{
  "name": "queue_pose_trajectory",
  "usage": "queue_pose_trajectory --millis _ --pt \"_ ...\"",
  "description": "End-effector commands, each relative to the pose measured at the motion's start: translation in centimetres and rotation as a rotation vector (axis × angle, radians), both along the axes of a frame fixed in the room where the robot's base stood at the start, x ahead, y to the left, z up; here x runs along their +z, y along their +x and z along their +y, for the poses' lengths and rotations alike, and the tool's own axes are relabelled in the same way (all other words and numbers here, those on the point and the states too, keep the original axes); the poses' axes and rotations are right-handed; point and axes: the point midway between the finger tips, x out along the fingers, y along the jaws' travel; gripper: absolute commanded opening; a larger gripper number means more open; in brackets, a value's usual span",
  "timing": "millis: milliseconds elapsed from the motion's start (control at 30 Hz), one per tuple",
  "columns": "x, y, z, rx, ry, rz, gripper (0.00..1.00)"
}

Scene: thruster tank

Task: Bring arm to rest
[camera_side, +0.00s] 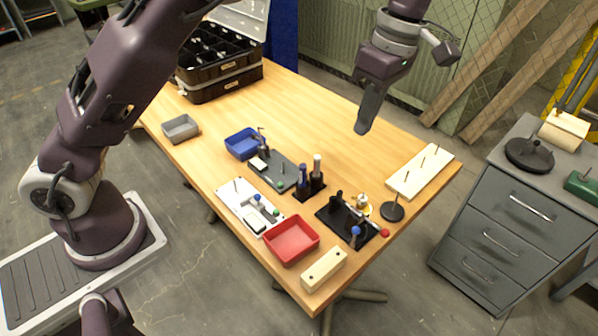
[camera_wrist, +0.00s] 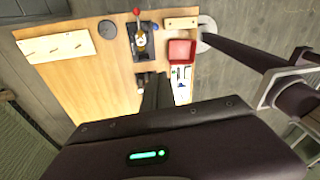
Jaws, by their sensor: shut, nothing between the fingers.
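My gripper (camera_side: 364,127) hangs above the back right part of the wooden table (camera_side: 335,128), clear of everything on it, with its dark fingers together and empty. In the wrist view the fingers of my gripper (camera_wrist: 158,84) point down at the table, and they hide part of it. The wooden table also shows in the wrist view (camera_wrist: 85,85).
A black plate with small parts (camera_side: 335,213), a red bin (camera_side: 291,241), a blue bin (camera_side: 242,144), a grey bin (camera_side: 180,128) and a pegged board (camera_side: 415,180) stand on the table. A drawer cabinet (camera_side: 500,215) stands right.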

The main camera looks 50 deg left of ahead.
Motion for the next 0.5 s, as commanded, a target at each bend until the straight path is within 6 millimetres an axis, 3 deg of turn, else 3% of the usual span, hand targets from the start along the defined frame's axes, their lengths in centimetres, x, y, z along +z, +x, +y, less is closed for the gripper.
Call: queue_pose_trajectory --millis 33,100,233,367,500 --pt "3.0 -1.3 2.2 -0.087 -0.085 -0.026 0.00" --pt "6.3 -4.0 4.8 -0.274 -0.178 -0.082 0.00" --pt "10.3 -11.0 8.4 -0.686 -0.244 -0.232 0.00" --pt "10.9 -18.8 10.2 -1.133 -0.136 -0.365 0.00" --pt "8.6 -24.7 11.1 -1.505 0.077 -0.397 0.00"
